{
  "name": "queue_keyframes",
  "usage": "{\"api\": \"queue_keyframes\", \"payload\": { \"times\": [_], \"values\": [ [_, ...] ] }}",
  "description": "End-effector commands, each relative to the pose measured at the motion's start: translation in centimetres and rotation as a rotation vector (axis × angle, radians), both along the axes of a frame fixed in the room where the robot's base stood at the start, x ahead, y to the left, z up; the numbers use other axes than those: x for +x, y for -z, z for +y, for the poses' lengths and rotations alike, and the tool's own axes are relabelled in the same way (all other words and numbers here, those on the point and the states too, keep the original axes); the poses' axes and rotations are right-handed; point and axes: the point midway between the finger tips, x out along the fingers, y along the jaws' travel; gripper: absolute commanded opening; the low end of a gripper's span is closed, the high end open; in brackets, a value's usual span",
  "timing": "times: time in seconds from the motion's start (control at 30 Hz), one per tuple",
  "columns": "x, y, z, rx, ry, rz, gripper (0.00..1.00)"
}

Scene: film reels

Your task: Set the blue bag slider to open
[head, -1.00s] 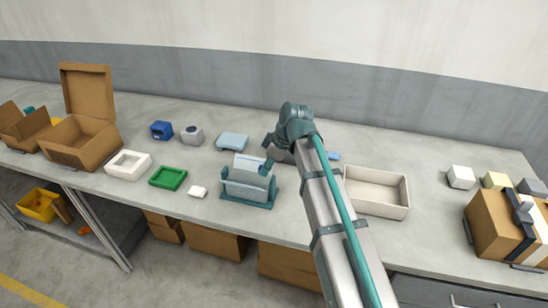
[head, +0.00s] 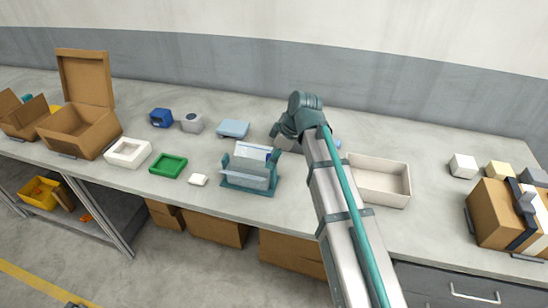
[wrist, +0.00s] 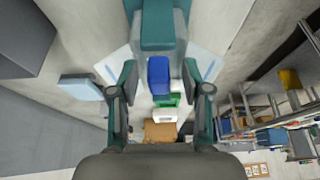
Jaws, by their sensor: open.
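The blue bag slider (wrist: 158,76) is a small blue block, centred between my fingers in the wrist view. In the head view it shows as a small blue spot (head: 268,156) at the right end of the bag's top. The pale bag (head: 250,150) with light blue markings stands in a teal holder (head: 248,188). My gripper (wrist: 160,85) is open, with one teal finger on each side of the slider. Whether the fingers touch it cannot be told. In the head view my arm's wrist partly hides the gripper, at the right of the bag.
A green tray (head: 168,166), a white tray (head: 128,153) and a small white block (head: 198,180) lie left of the holder. A light blue box (head: 233,129) stands behind it. An empty beige bin (head: 380,195) lies right of my arm. Cardboard boxes stand at both sides.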

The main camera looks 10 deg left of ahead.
Motion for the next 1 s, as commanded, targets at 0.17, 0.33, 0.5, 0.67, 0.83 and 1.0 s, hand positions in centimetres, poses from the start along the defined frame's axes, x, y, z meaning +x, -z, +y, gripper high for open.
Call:
{"api": "queue_keyframes", "payload": {
  "times": [0.17, 0.33, 0.5, 0.67, 0.83, 1.0],
  "values": [
    [0.1, -0.7, -0.2, 0.002, 0.001, -0.002, 0.48],
    [0.0, -2.9, -1.1, 0.003, 0.002, -0.004, 0.48],
    [-0.1, -5.9, -2.3, 0.002, 0.002, -0.004, 0.48],
    [-0.3, -8.6, -3.5, 0.001, 0.001, -0.003, 0.48],
    [-0.4, -10.4, -4.2, 0.000, 0.000, -0.001, 0.48],
    [-0.5, -11.1, -4.5, 0.000, -0.001, 0.001, 0.48]
  ]
}}
